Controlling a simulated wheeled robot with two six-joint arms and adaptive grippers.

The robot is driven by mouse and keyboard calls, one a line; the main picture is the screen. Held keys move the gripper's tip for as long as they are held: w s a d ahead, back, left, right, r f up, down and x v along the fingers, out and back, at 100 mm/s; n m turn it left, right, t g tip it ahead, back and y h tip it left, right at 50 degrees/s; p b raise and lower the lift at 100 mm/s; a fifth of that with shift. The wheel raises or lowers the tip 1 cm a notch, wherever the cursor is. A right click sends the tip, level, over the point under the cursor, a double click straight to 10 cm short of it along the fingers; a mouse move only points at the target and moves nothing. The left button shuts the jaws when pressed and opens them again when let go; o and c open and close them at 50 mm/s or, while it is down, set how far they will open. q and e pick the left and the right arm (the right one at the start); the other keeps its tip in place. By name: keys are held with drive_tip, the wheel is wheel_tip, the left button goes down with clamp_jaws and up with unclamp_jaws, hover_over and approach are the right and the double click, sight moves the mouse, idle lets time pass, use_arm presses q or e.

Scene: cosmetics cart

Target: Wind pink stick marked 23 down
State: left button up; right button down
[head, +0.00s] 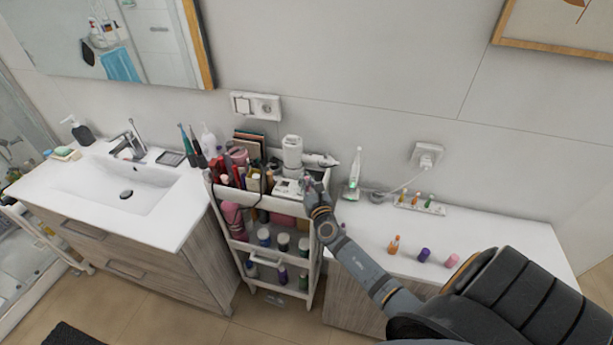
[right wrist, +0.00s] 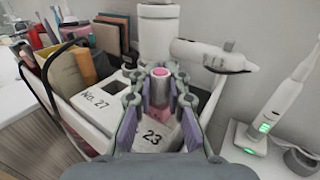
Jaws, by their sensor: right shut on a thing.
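The pink stick (right wrist: 159,88) stands upright in the right wrist view, with a pink top above a metallic-looking rim. The white holder under it bears the label "23" (right wrist: 152,137); a neighbouring label reads "No. 27" (right wrist: 97,102). My right gripper (right wrist: 160,86) is shut on the pink stick, one finger on each side. The fingers hide part of the stick's sides. In the head view my right gripper (head: 312,190) reaches over the right end of the cart's top tier, and the stick is too small to make out there. My left gripper is not in view.
The white cart (head: 270,204) carries crowded bottles and boxes. An electric toothbrush (head: 355,172) stands on the right counter (head: 490,235), beside a small rack (head: 420,207) and several small coloured items.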

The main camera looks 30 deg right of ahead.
drive_tip(key=shift+a+f, duration=0.1)
drive_tip(key=shift+f, duration=0.05)
idle(0.3)
drive_tip(key=c, duration=1.8)
unclamp_jaws()
drive_tip(key=o, duration=0.5)
drive_tip(key=shift+s+a, duration=0.1)
drive_tip(key=v, duration=1.2)
drive_tip(key=shift+r, duration=0.2)
